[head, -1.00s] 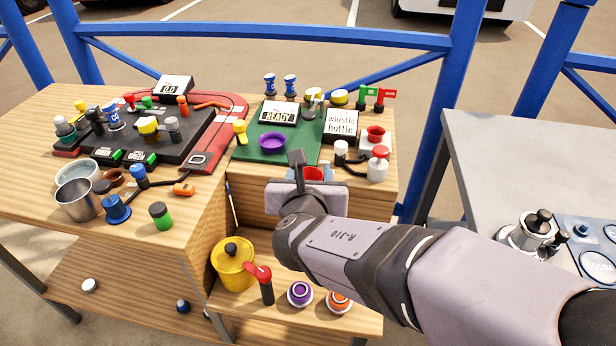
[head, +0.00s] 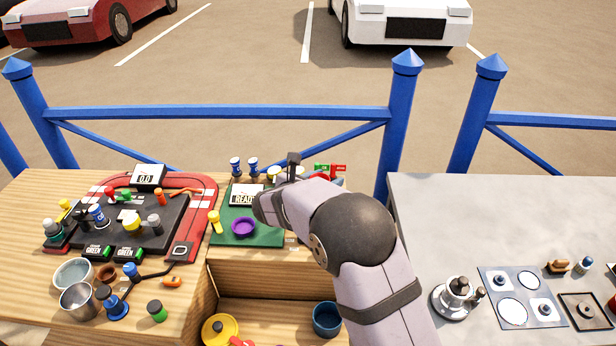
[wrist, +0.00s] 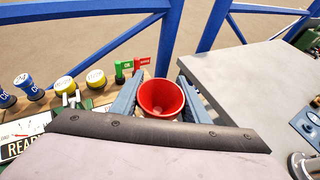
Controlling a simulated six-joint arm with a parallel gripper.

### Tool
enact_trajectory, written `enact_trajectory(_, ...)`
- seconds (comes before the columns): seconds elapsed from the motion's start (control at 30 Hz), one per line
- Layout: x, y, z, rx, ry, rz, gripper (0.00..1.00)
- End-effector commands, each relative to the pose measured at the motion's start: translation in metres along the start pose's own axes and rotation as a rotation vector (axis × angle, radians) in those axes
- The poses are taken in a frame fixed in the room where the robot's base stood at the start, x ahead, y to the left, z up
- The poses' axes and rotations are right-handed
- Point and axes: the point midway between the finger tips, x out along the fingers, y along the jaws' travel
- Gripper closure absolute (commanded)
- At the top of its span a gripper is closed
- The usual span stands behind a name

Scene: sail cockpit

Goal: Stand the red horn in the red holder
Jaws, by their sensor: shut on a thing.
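My gripper (wrist: 160,78) is shut on the red horn (wrist: 161,96), whose round open red mouth faces the wrist camera between the two grey fingers. I cannot make out the red holder in either current view; my arm and gripper block that part of the bench.
A purple bowl (head: 244,227) sits on the green mat (head: 264,238). A blue pot (head: 326,320) is below. A grey table (head: 445,215) stands right, blue railing (head: 250,113) behind.

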Motion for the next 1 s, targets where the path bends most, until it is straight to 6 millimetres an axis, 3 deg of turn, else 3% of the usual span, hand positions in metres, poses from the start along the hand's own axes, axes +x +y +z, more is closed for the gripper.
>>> enact_trajectory(0.03, 0.005, -0.004, 0.011, 0.008, 0.000, -0.025, 0.84)
enact_trajectory(0.1, 0.013, -0.009, 0.015, 0.018, -0.001, -0.053, 0.84)
enact_trajectory(0.4, 0.031, -0.021, 0.018, 0.042, -0.002, -0.113, 0.84)
enact_trajectory(0.73, 0.034, -0.022, 0.013, 0.042, -0.002, -0.115, 0.84)
enact_trajectory(1.0, 0.040, -0.022, -0.004, 0.041, -0.002, -0.115, 0.84)
